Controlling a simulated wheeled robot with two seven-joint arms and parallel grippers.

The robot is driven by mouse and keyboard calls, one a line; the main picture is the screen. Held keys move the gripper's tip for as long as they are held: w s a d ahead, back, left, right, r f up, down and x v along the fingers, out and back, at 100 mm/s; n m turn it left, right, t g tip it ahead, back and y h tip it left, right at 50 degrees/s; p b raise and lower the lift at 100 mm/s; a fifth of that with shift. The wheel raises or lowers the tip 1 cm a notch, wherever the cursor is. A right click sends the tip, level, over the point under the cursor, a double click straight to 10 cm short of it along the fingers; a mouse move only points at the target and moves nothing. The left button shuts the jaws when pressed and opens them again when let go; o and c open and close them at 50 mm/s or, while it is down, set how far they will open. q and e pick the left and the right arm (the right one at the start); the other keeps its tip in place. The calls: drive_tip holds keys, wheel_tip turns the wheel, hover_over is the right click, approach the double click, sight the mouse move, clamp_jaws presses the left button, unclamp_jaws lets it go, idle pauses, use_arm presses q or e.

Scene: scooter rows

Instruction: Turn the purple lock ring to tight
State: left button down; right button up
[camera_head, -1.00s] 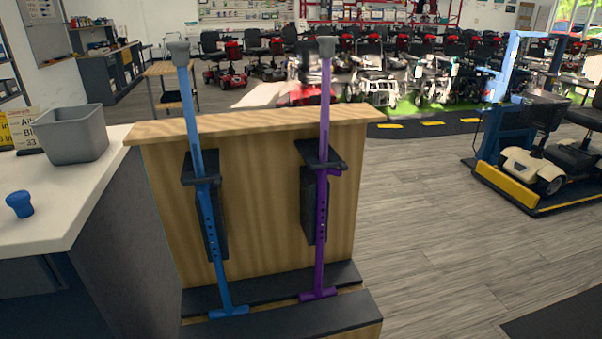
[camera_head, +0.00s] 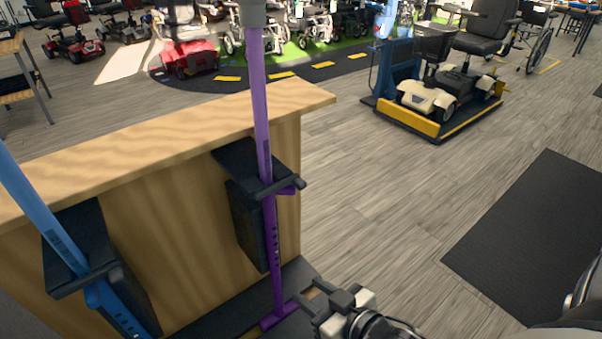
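The purple pole (camera_head: 264,120) stands upright against the wooden stand, with a grey cap at its top and a purple crosswise foot. A purple lock ring (camera_head: 284,189) with a short side lever sits partway down it, just at the black bracket (camera_head: 245,158). The lever points right; how tight the ring is cannot be told. My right gripper (camera_head: 310,294) is at the bottom centre, low and to the right of the pole's foot, well below the ring. Its two fingers look apart and empty. My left gripper is not in view.
A blue pole (camera_head: 45,215) leans in its own black bracket at the left. The wooden stand (camera_head: 130,155) has a dark lower step. Grey floor (camera_head: 380,190) is clear to the right, with a black mat (camera_head: 530,225) and a scooter on a platform (camera_head: 440,125) beyond.

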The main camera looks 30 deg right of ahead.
drive_tip(key=w+d+r+n+t+y+p, duration=0.1)
drive_tip(key=w+d+r+n+t+y, duration=0.25)
drive_tip(key=d+r, duration=0.4)
drive_tip(key=n+g+y+p, duration=0.2)
drive_tip(key=n+g+y, duration=0.4)
drive_tip(key=g+y, duration=0.15)
approach(296, 190)
drive_tip(key=shift+y, duration=0.4)
drive_tip(key=x, duration=0.3)
drive_tip(key=p+x, duration=0.1)
drive_tip(key=x, duration=0.6)
drive_tip(key=shift+w+a+f+p, duration=0.15)
drive_tip(key=shift+w+f+p, duration=0.15)
drive_tip(key=shift+w+f, duration=0.1)
clamp_jaws()
